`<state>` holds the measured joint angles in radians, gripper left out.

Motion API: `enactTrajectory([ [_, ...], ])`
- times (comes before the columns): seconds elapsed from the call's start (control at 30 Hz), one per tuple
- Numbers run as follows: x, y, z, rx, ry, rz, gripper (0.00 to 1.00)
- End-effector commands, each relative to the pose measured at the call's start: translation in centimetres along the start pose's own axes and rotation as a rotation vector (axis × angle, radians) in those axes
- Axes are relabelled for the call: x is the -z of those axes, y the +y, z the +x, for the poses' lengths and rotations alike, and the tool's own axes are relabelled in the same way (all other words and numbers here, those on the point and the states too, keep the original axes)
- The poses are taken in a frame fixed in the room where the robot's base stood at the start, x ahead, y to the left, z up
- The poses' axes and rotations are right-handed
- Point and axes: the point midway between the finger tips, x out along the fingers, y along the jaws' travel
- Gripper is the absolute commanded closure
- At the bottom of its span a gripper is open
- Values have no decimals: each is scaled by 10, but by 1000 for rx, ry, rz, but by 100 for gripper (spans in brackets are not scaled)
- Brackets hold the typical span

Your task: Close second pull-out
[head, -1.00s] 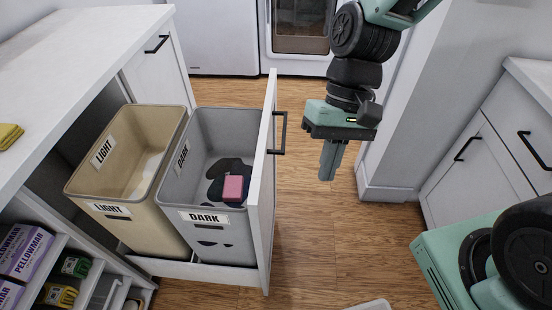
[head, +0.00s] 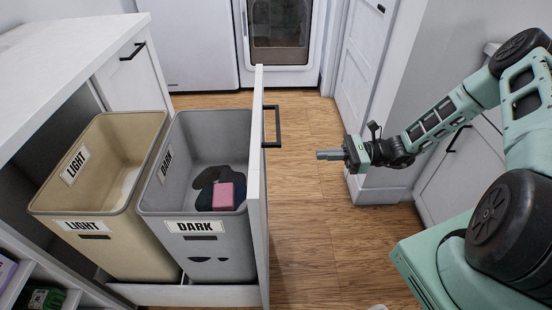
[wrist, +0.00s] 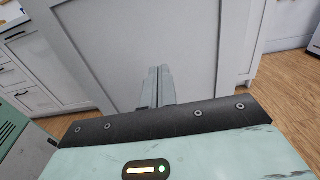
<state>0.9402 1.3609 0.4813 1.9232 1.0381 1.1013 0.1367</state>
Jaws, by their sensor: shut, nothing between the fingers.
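The pull-out (head: 258,190) stands open in the head view, its white front panel facing right with a black handle (head: 278,127) near the top. It carries a tan bin (head: 100,235) marked LIGHT and a grey bin (head: 205,255) marked DARK. Dark cloth and a pink item (head: 222,196) lie in the grey bin. My gripper (head: 320,154) is shut and empty, to the right of the panel and apart from it, its fingers pointing left at the panel. In the wrist view the shut fingers (wrist: 157,88) point at a pale panel (wrist: 150,45).
A white counter (head: 60,50) stands at the left above the open cabinet. A white appliance with a dark window (head: 280,25) is at the back. A wall corner and cabinets (head: 440,165) stand at the right. Wood floor (head: 315,215) is clear between.

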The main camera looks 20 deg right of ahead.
Motion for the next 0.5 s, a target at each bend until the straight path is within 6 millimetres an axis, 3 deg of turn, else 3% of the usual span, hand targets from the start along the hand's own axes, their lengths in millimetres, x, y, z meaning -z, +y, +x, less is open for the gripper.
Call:
enactTrajectory([
  [0.17, 0, -2, 11, 10, -10, 6, 100],
  [0.5, 0, -1, 78, 6, -9, 7, 100],
])
